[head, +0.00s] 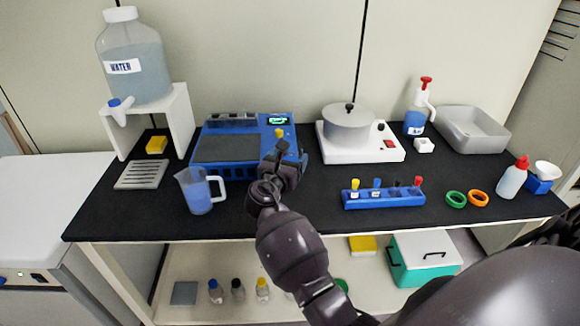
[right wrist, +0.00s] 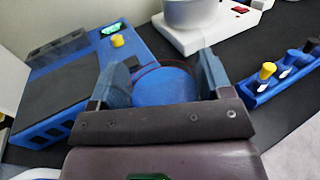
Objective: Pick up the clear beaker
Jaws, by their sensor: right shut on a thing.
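My right gripper (head: 287,160) is over the table, at the right front of the blue device. In the right wrist view its two fingers (right wrist: 163,75) stand on either side of a round vessel with blue contents, apparently the clear beaker (right wrist: 166,86), and are shut on it. A thin dark reddish rim line shows on the vessel. In the head view the gripper hides the vessel, so its height above the table cannot be told. My left gripper is not in view.
Left of the gripper stand a clear jug with blue liquid (head: 199,193) and the blue device (head: 225,150). To the right are a blue rack (head: 383,199), a white hot plate (head: 362,153), and green (head: 455,199) and orange rings. Bare black table lies between device and rack.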

